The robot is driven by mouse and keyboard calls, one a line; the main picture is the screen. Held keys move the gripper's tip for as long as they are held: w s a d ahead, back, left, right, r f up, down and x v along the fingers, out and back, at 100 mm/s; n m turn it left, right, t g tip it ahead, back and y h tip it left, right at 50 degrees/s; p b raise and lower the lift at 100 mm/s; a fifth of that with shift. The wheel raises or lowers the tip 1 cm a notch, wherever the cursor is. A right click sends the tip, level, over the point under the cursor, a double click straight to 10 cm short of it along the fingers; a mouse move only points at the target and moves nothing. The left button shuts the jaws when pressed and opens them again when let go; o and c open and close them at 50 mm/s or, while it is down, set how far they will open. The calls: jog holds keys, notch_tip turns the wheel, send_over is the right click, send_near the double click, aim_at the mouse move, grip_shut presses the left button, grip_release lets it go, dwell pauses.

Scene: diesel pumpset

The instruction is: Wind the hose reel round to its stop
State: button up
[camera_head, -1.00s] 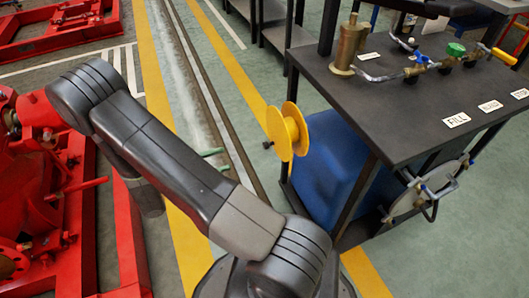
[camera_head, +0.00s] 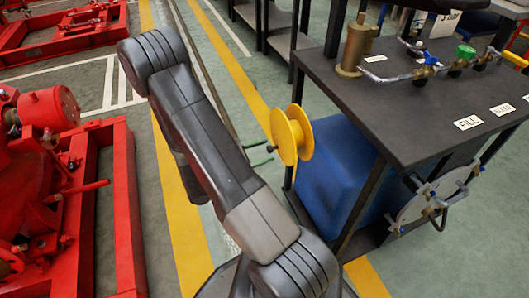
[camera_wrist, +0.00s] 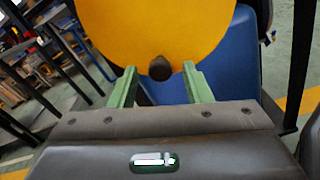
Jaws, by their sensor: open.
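The hose reel (camera_head: 290,136) is a yellow two-flanged spool on the left side of the dark bench. Its yellow flange face (camera_wrist: 160,30) fills the upper middle of the wrist view. A dark round crank knob (camera_wrist: 161,68) sticks out from the flange's lower part toward me. My gripper (camera_head: 271,155) has green fingers and is at the reel's left side. In the wrist view my gripper (camera_wrist: 160,70) is open, with one finger on each side of the knob and visible gaps between. Whether the fingertips touch the flange cannot be told.
A blue tank (camera_head: 338,165) sits under the bench top (camera_head: 420,105), close behind the reel. Valves (camera_head: 430,62) and a brass cylinder (camera_head: 354,45) stand on the bench. Red machinery (camera_head: 50,180) is at left. The floor strip between is clear.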

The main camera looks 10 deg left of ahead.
jog(key=shift+w+d, duration=0.25)
jog(key=shift+d, duration=0.15)
grip_shut()
jog(key=shift+s+d+n+p, duration=0.1)
jog(key=shift+s+n+p, duration=0.05)
jog(key=shift+n+p, duration=0.15)
